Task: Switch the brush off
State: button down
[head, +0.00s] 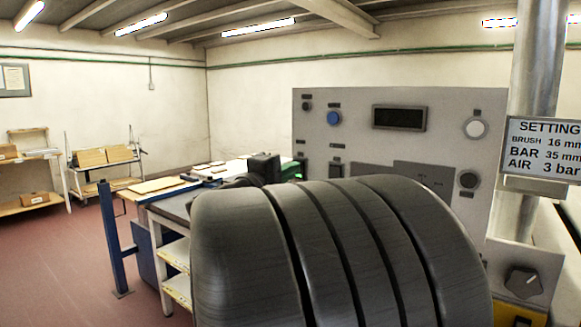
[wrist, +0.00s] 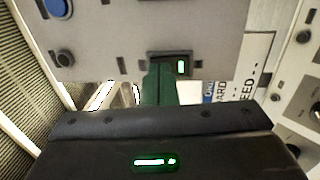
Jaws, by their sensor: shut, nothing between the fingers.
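A green part of my gripper (head: 293,171) shows close to the panel's left edge.
The panel also carries a blue button (head: 334,118), a dark display (head: 399,118), a white button (head: 475,128) and a black knob (head: 468,180). A settings sign (head: 543,147) hangs at a metal pipe (head: 537,60). A blue post (head: 110,235) stands left. Open floor lies at far left.

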jog(key=shift+w+d, duration=0.15)
jog(key=shift+w, duration=0.05)
jog(key=shift+r, duration=0.15)
jog(key=shift+w+d+r+g+y, duration=0.15)
jog(key=shift+r+g+y, duration=0.25)
jog(key=shift+r+g, duration=0.15)
dwell(0.4)
